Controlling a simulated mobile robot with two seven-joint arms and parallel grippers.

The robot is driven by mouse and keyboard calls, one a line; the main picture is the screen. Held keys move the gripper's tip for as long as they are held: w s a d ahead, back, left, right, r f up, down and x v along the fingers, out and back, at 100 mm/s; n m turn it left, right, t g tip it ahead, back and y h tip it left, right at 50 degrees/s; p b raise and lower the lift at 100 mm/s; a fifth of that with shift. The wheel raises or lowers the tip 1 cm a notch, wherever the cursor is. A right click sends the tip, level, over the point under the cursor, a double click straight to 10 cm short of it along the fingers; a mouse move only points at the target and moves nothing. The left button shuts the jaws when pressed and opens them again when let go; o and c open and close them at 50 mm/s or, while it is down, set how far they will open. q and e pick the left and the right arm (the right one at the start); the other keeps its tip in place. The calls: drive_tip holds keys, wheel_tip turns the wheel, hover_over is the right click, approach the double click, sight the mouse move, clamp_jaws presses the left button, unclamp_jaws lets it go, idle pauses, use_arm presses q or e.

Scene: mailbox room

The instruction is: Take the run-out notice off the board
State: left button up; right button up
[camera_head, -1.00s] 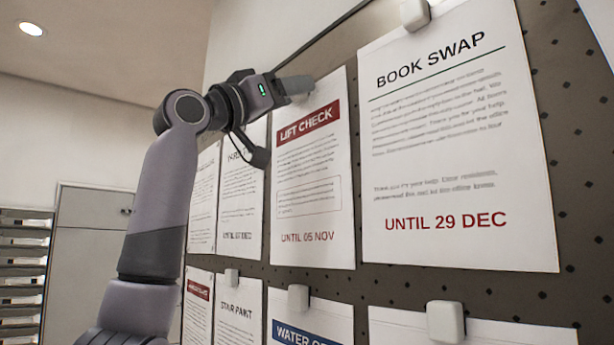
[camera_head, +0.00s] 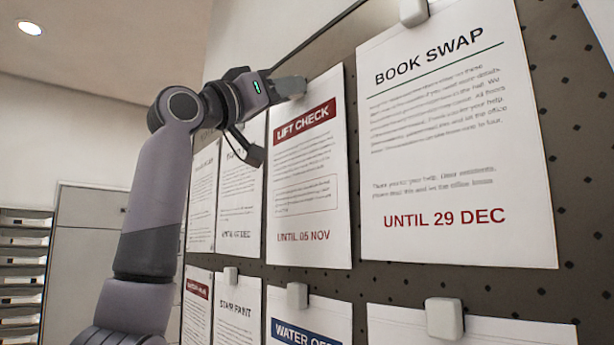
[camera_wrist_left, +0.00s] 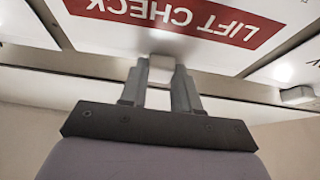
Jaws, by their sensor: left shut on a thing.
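The LIFT CHECK notice (camera_head: 308,180) is a white sheet with a red banner, reading "UNTIL 05 NOV", on the dark perforated board (camera_head: 455,288). My left gripper (camera_head: 293,86) is at its top edge. In the left wrist view the gripper (camera_wrist_left: 162,75) has its two fingers shut on the small white magnet (camera_wrist_left: 163,62) at the sheet's top, and the notice (camera_wrist_left: 190,18) shows upside down. The BOOK SWAP notice (camera_head: 455,150), "UNTIL 29 DEC", hangs to the right under a white magnet (camera_head: 413,12). My right gripper is not in view.
More notices hang left and below, among them STAIR PAINT (camera_head: 236,311) and a blue-bannered WATER notice (camera_head: 308,325), with white magnets (camera_head: 297,296) at their tops. Mail slots (camera_head: 22,270) stand far left. The space left of my arm is open.

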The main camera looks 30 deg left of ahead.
use_arm(q)
drive_tip(key=shift+s+a+r, duration=0.1)
drive_tip(key=shift+s+a, duration=0.15)
drive_tip(key=shift+s, duration=0.4)
drive_tip(key=shift+s+a, duration=0.25)
drive_tip(key=shift+s, duration=0.35)
drive_tip(key=shift+s+b, duration=0.1)
drive_tip(key=shift+b, duration=0.2)
drive_tip(key=s+a+b, duration=0.1)
drive_tip(key=s+a, duration=0.1)
drive_tip(key=s, duration=0.4)
drive_tip(key=shift+a, duration=0.3)
drive_tip(key=shift+s, duration=0.1)
